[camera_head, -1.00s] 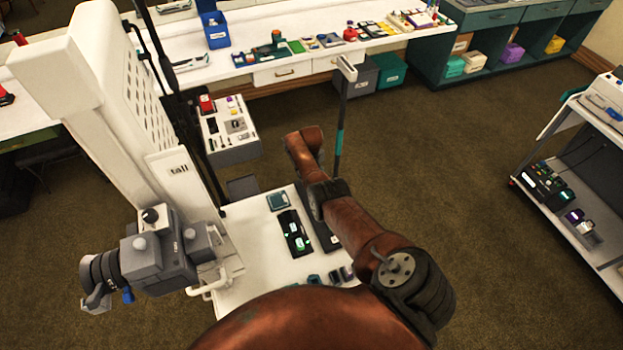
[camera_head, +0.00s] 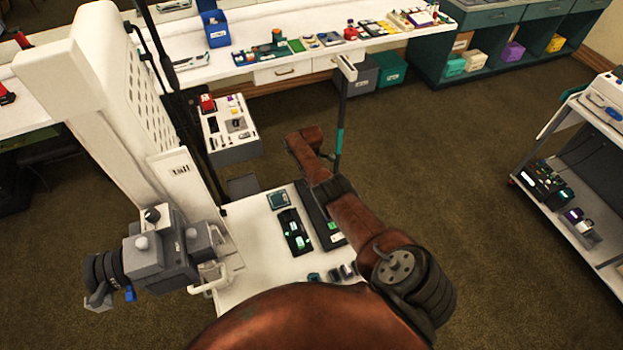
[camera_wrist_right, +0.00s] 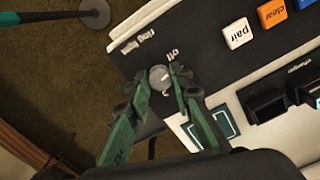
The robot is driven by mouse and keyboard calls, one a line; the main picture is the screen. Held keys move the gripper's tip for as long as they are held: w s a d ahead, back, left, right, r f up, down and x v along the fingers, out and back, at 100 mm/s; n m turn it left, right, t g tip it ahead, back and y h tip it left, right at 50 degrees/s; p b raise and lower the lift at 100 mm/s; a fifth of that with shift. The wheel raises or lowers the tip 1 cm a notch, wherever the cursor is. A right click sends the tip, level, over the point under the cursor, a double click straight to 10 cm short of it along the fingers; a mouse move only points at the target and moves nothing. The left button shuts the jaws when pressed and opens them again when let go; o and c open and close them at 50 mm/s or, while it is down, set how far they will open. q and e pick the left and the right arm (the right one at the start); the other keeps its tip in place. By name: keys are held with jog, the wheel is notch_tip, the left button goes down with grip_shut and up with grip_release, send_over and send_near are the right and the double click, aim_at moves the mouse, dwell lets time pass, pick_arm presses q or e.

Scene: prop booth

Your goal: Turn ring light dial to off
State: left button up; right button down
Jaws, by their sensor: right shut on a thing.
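The ring light dial (camera_wrist_right: 160,77) is a small round grey knob on a black panel (camera_wrist_right: 200,60), beside the printed words "ring light" and "off". My right gripper (camera_wrist_right: 166,84) has its green fingers closed around the knob, one on each side. Which mark the dial points to is hard to tell. In the head view a dark panel (camera_head: 312,205) on the white cart top (camera_head: 245,255) is partly covered by my right arm, and the dial cannot be made out there. My left gripper is not in view.
White "pair" (camera_wrist_right: 237,34) and orange "clear" (camera_wrist_right: 272,13) buttons sit on the same panel. A teal-edged square (camera_wrist_right: 224,121) lies near the fingers.

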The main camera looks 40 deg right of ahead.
jog(key=shift+n, duration=1.7)
jog(key=shift+r, duration=0.1)
jog(key=c, duration=1.7)
grip_release()
notch_tip(320, 180, up, 12)
jog(key=shift+f, duration=0.1)
